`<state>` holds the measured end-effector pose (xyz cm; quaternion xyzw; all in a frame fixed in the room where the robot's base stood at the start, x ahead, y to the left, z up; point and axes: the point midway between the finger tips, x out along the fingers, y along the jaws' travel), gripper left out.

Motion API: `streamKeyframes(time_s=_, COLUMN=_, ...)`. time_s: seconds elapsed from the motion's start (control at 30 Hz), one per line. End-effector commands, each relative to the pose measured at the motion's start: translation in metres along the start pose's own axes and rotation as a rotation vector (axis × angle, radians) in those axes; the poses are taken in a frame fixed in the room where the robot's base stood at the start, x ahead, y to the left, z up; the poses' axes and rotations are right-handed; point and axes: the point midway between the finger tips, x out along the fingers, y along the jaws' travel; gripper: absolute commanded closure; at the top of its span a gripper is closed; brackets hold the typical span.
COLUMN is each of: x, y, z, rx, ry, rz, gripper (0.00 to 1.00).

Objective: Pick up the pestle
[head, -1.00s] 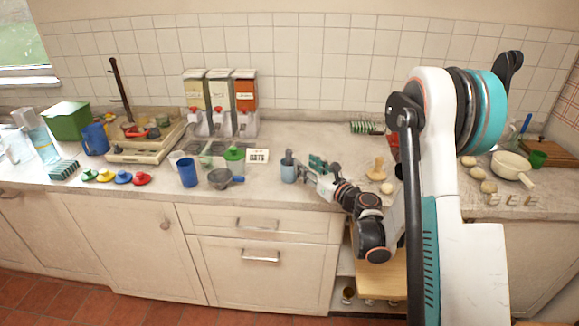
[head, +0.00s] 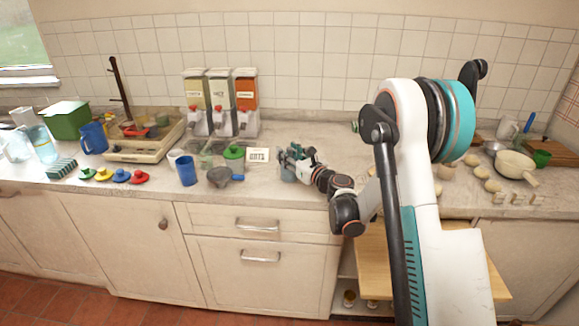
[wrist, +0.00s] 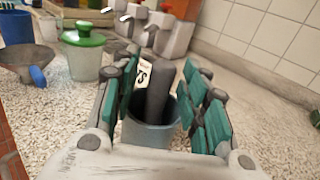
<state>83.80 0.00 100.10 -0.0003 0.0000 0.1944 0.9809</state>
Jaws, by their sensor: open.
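The pestle (wrist: 159,92) is a dark grey rod standing slightly tilted in a blue-grey cup-shaped mortar (wrist: 150,134), seen in the wrist view. My gripper (wrist: 166,92) is open, with its teal-padded fingers on either side of the pestle and above the mortar's rim. A gap shows between the pestle and each finger. In the head view my gripper (head: 292,160) is over the mortar (head: 288,175) on the counter and hides the pestle.
A sign reading OATS (head: 257,155) and dispensers (head: 220,103) are behind. Stones (head: 472,166) and a pan (head: 514,165) lie to the right.

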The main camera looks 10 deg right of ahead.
Motion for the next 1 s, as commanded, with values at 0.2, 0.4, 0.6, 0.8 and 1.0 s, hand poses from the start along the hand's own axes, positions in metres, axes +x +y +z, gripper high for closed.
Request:
streamKeyframes(time_s=0.2, x=0.000, y=0.000, z=0.000, rx=0.000, ry=0.000, rz=0.000, gripper=0.86)
streamKeyframes(time_s=0.4, x=-0.001, y=0.000, z=0.000, rx=0.000, ry=0.000, rz=0.000, gripper=1.00)
streamKeyframes(time_s=0.6, x=-0.001, y=0.000, z=0.000, rx=0.000, ry=0.000, rz=0.000, gripper=1.00)
streamKeyframes(time_s=0.8, x=-0.001, y=0.000, z=0.009, rx=0.000, ry=0.000, rz=0.000, gripper=1.00)
streamKeyframes(time_s=1.0, x=-0.001, y=0.000, z=0.038, rx=0.000, ry=0.000, rz=0.000, gripper=1.00)
